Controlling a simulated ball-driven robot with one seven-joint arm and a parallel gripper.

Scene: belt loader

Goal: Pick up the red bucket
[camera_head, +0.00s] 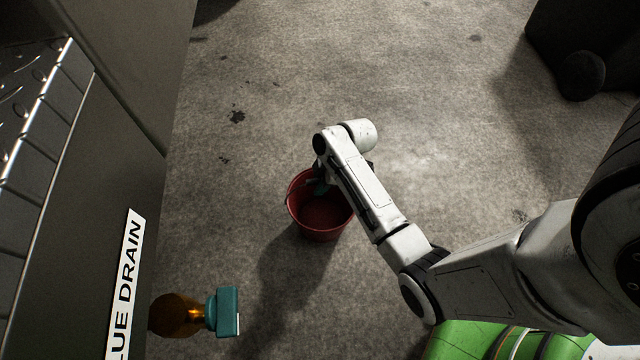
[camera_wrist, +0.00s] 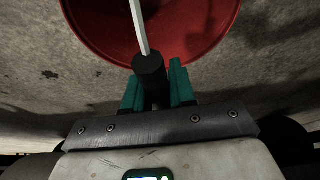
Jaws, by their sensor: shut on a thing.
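The red bucket (camera_head: 321,222) is in the middle of the head view, seen from above with its open top towards me. My gripper (camera_head: 322,187) is at the bucket's upper rim in the head view, partly hidden by my arm. In the wrist view my gripper's teal fingers (camera_wrist: 157,88) are shut on the black grip of the bucket's handle (camera_wrist: 150,70). A light wire of the handle runs up from this grip. I cannot tell whether the bucket touches the floor.
A grey machine side with a "LUE DRAIN" label (camera_head: 125,285) stands at the left. An amber lamp with a teal base (camera_head: 226,312) juts out beside it. A dark object with a round part (camera_head: 581,75) is at the upper right. The concrete floor between (camera_head: 400,75) is clear.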

